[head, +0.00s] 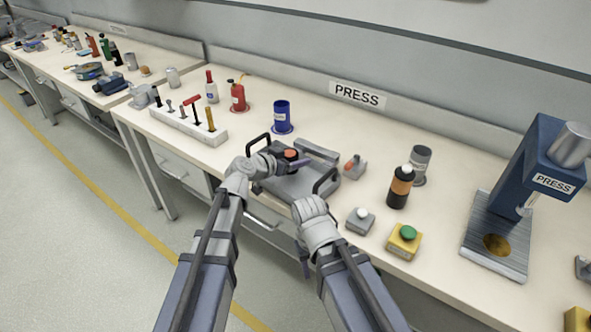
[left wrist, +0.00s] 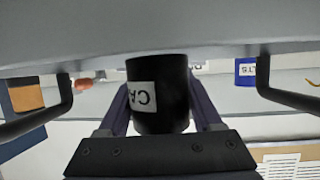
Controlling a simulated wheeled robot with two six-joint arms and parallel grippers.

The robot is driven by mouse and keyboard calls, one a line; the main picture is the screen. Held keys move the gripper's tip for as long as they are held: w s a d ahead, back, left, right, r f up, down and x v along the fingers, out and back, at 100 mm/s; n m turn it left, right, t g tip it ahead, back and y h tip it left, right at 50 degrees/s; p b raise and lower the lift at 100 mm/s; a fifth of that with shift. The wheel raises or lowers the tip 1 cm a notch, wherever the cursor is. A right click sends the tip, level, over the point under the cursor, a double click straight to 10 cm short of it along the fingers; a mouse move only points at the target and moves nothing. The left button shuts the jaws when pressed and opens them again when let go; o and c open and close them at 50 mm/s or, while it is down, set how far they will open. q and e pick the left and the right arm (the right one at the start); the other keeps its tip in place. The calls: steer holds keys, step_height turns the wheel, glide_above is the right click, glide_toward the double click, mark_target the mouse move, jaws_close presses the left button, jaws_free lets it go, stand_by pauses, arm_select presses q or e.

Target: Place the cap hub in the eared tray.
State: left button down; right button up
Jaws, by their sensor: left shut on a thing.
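The cap hub is a black cylinder (left wrist: 165,108) with a white label, upside down in the left wrist view.
A blue cup (head: 282,117) stands behind the tray. A small grey and red item (head: 355,166) and a black bottle with an orange band (head: 400,187) are to its right. A white tool rack (head: 188,124) is to the left, a blue press (head: 530,185) far right.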

arm_select(q)
steer(key=shift+f+b, duration=1.35)
steer(key=shift+f, duration=0.3)
steer(key=shift+f, duration=0.2)
steer(key=shift+c, duration=0.3)
jaws_free()
steer(key=shift+r, duration=0.2)
steer(key=shift+s+a+r, duration=0.15)
steer(key=shift+s+r, duration=0.05)
steer(key=p+v, duration=0.4)
steer(key=v, duration=0.7)
steer(key=shift+s+a+r+p, duration=0.1)
steer(key=shift+s+p, duration=0.05)
steer(key=shift+p, duration=0.2)
